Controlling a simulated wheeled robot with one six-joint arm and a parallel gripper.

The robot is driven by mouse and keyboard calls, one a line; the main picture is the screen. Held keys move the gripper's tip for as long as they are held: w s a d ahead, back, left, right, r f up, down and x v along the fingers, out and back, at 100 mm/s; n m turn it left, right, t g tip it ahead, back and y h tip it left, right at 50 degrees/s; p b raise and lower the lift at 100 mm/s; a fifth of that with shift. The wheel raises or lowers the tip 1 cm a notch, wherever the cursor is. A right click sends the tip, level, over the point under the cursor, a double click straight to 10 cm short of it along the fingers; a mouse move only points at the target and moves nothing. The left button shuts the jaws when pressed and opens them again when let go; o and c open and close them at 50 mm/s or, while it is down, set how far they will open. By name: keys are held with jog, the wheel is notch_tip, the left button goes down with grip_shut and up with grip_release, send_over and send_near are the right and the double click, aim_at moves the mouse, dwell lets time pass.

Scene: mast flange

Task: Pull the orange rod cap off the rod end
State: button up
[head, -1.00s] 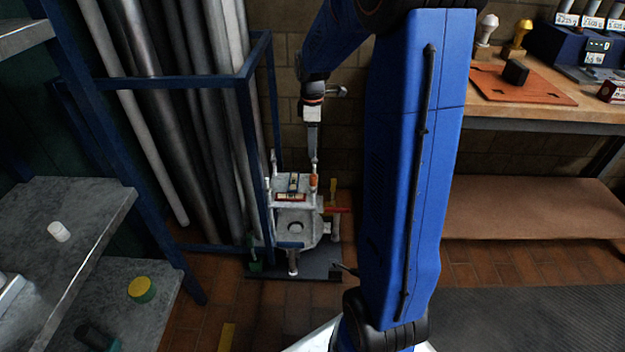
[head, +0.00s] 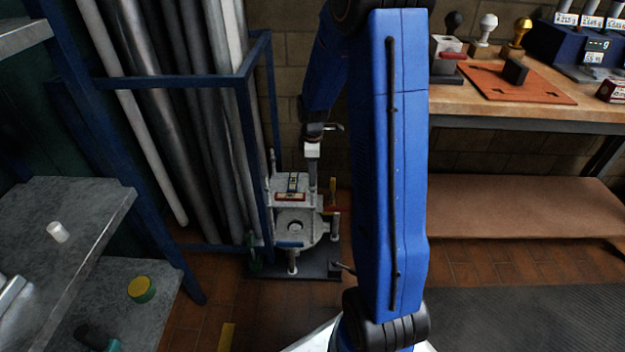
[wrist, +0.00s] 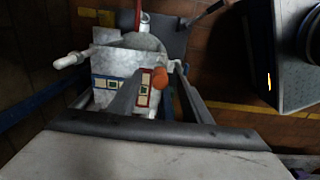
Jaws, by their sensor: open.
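The orange rod cap (wrist: 160,78) shows in the wrist view, on a corner of the pale grey flange assembly (wrist: 104,66). My gripper (wrist: 156,84) is open, with one dark finger to the left of the cap and one to the right. I see no clear contact between the fingers and the cap. In the head view my gripper (head: 312,196) reaches down at the right edge of the flange assembly (head: 296,212) and hides the cap. The rod end under the cap is hidden in both views.
Blue rack posts (head: 262,150) holding long pipes stand close on the left of the assembly. A brick wall (head: 298,85) is behind it. A workbench (head: 480,100) stands to the right, and grey shelves (head: 95,200) are at the left.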

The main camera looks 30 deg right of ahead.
jog(key=shift+f, duration=0.8)
jog(key=c, duration=1.1)
jog(key=shift+c, duration=0.2)
